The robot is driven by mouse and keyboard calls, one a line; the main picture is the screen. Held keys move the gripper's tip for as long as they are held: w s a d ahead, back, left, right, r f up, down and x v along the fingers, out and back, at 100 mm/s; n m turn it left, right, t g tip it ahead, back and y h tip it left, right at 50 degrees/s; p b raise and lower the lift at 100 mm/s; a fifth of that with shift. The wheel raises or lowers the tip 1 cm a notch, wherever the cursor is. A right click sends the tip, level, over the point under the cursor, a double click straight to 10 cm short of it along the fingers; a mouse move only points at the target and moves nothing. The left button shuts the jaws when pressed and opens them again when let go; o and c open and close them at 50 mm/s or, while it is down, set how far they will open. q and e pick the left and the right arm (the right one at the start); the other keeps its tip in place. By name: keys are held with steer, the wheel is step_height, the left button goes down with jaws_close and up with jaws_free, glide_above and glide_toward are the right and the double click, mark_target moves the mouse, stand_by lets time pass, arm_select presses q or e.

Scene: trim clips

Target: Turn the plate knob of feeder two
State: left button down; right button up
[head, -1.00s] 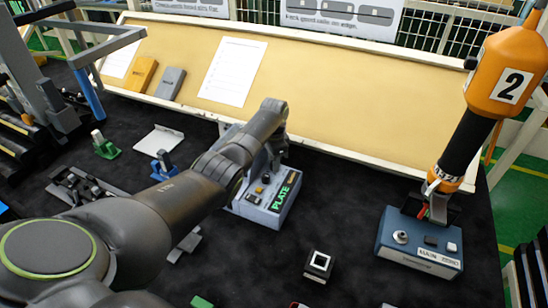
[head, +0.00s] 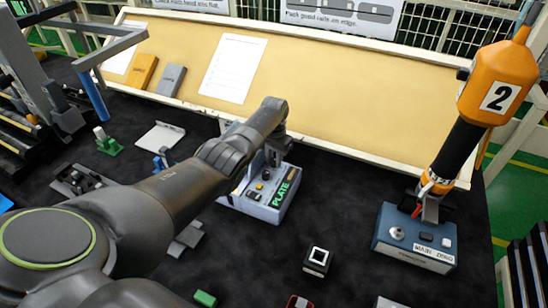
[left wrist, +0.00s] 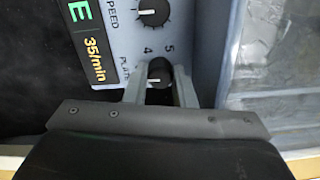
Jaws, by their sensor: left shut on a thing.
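The grey-blue control box (head: 251,207) with a green PLATE display stands on the black table in the middle of the head view. In the left wrist view its face (left wrist: 133,52) shows a speed knob (left wrist: 153,12) at the top and, below it, the dark plate knob (left wrist: 158,72) with a white pointer line, by the digits 4 and 5. My left gripper (left wrist: 160,92) is shut on this plate knob, one finger on each side. In the head view my left gripper (head: 275,152) reaches over the far end of the box, and my arm hides part of it.
A small black block (head: 318,261) lies in front. A cream sloped board (head: 300,90) borders the back.

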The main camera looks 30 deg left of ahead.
stand_by(0.4)
arm_select(q)
steer(key=c, duration=1.2)
jaws_free()
steer(key=shift+c, duration=0.2)
steer(key=shift+o, duration=0.2)
